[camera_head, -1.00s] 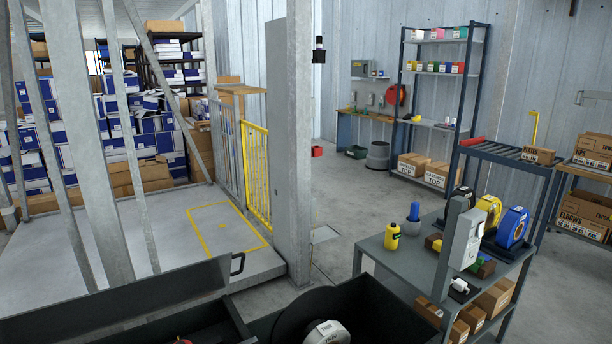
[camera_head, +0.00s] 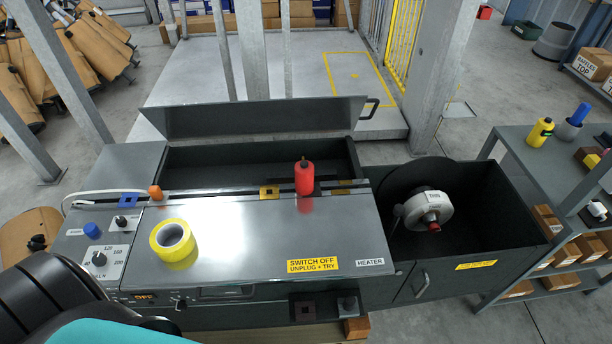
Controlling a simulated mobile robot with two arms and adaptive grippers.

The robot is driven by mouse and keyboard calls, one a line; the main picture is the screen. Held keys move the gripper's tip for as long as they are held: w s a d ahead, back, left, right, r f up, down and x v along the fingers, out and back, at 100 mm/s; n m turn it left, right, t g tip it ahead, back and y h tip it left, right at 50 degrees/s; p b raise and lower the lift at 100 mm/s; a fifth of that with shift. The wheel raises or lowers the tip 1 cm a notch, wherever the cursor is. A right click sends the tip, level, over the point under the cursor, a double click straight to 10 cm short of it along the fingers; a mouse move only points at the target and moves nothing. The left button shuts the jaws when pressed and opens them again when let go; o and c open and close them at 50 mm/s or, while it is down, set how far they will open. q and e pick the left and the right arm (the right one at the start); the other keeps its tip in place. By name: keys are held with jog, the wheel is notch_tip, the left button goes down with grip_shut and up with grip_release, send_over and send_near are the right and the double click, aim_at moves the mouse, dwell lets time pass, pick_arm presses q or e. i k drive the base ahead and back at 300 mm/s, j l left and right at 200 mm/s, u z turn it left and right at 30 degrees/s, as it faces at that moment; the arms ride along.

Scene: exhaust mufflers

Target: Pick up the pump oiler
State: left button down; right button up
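A red bottle with a dark cap and short nozzle (camera_head: 304,177) stands upright on the grey machine top (camera_head: 245,228); it may be the pump oiler. A yellow bottle with a black cap (camera_head: 540,133) stands on the grey bench at the right. I cannot tell for sure which one is the oiler. A black and teal part, apparently of my own arm, fills the lower left corner. Neither of my grippers shows, and nothing is touching either bottle.
A yellow tape roll (camera_head: 173,243) lies on the machine top, left of the red bottle. A raised lid (camera_head: 255,119) stands behind it. An open black bin (camera_head: 500,205) with a white reel (camera_head: 428,211) adjoins the machine's right side. The front centre of the top is clear.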

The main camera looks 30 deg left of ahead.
aim_at(303, 177)
jog(key=j+u, duration=0.15)
jog(key=u, duration=0.5)
